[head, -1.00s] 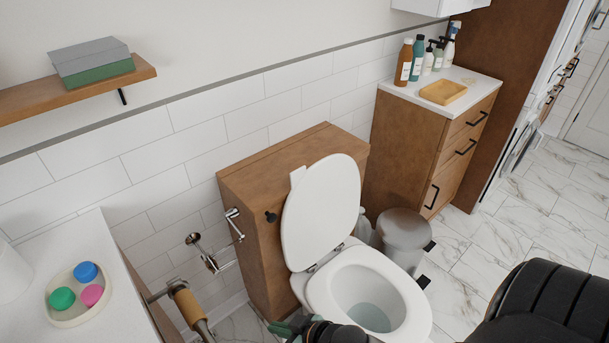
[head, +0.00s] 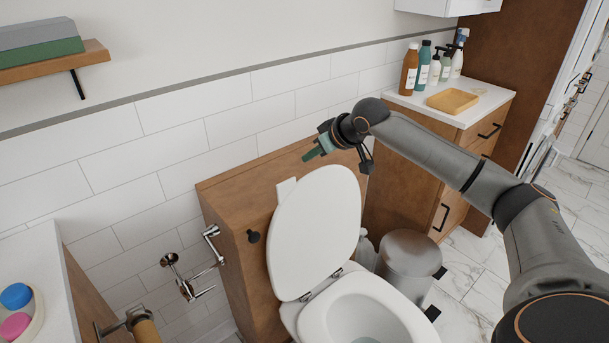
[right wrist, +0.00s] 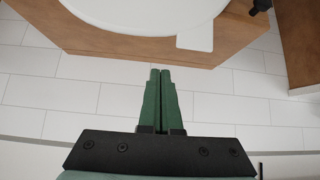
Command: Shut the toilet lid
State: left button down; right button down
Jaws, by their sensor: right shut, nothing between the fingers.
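The white toilet lid (head: 315,230) stands upright, leaning back toward the wooden cistern box (head: 240,235). The toilet seat (head: 355,310) lies flat below it, around the open bowl. My right gripper (head: 312,154) is shut and empty, above the cistern box and just above and behind the lid's top edge. It appears apart from the lid. In the right wrist view the green fingers (right wrist: 158,75) are pressed together, with the lid (right wrist: 150,12) and the box top beyond their tips. My left gripper is not in view.
A wooden cabinet (head: 400,165) with bottles and a yellow tray (head: 452,100) stands at the right. A grey bin (head: 408,262) is beside the toilet. Chrome fittings (head: 185,270) and a counter (head: 30,270) are at the left. A shelf (head: 50,60) hangs upper left.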

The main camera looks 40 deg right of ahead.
aim_at(304, 178)
jog(key=x, duration=0.9)
jog(key=shift+w+d+b, duration=0.15)
jog(key=shift+w+b, duration=0.05)
jog(key=shift+b, duration=0.15)
jog(key=shift+d+f, duration=0.1)
jog(key=shift+f, duration=0.1)
jog(key=shift+s+d+f, duration=0.1)
jog(key=shift+s, duration=0.8)
jog(key=shift+s+d+f, duration=0.1)
jog(key=shift+s, duration=0.85)
